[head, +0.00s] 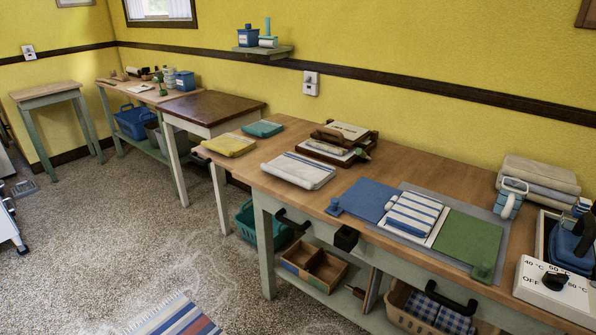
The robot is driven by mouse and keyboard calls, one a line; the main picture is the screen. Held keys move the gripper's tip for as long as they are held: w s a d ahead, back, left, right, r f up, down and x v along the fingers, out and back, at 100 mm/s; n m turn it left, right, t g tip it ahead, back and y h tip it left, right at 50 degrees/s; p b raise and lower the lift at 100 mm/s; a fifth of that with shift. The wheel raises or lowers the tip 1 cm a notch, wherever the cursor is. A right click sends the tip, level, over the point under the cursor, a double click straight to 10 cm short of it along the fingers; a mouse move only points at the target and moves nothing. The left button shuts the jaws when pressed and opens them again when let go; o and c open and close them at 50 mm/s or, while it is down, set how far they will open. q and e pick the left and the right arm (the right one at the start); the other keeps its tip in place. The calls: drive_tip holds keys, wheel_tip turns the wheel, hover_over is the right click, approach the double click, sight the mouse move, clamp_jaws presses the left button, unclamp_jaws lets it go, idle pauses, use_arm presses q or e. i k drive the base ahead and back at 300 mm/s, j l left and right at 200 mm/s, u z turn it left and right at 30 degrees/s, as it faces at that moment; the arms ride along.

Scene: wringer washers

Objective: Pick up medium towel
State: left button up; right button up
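Several folded cloths lie on the long wooden table (395,165). None is marked as medium, so I cannot tell which one is the medium towel. A white towel with grey stripes (298,171) lies near the front left edge. A smaller blue-and-white striped cloth (414,213) lies in the middle, between a blue panel (365,200) and a green panel (468,244). A yellow cloth (229,145) and a teal cloth (262,129) lie at the left end. Thick beige folded cloths (540,176) are stacked at the back right. Neither of my grippers shows.
A wooden press-like device (343,143) stands behind the white towel. A white dial box (553,290) and a blue iron-like object (570,248) are at the right. Black handles (292,221) stick out from the table front. The speckled floor (120,235) is largely open.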

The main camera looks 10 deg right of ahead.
sight(233, 145)
drive_tip(key=i+u, duration=0.1)
drive_tip(key=i, duration=0.15)
drive_tip(key=i+j+u, duration=0.2)
drive_tip(key=i+u, duration=0.2)
drive_tip(key=i, duration=0.2)
drive_tip(key=i+u, duration=0.35)
drive_tip(key=i, duration=0.25)
drive_tip(key=i+l+u, duration=0.1)
drive_tip(key=i+u, duration=0.3)
drive_tip(key=i, duration=0.2)
drive_tip(key=i+z, duration=0.15)
drive_tip(key=i, duration=0.4)
drive_tip(key=i+z, duration=0.1)
drive_tip(key=i, duration=0.5)
drive_tip(key=i+j+z, duration=0.15)
drive_tip(key=i, duration=0.4)
drive_tip(key=i+j+z, duration=0.1)
drive_tip(key=i, duration=0.5)
drive_tip(key=i+l+z, duration=0.1)
drive_tip(key=i+z, duration=0.45)
drive_tip(key=z, duration=0.25)
drive_tip(key=i+j+z, duration=0.1)
drive_tip(key=i+z, duration=0.2)
drive_tip(key=z, duration=0.15)
drive_tip(key=i+j+z, duration=0.15)
drive_tip(key=z, duration=0.25)
drive_tip(key=i+j+z, duration=0.4)
drive_tip(key=k+l, duration=0.05)
drive_tip(key=l, duration=0.05)
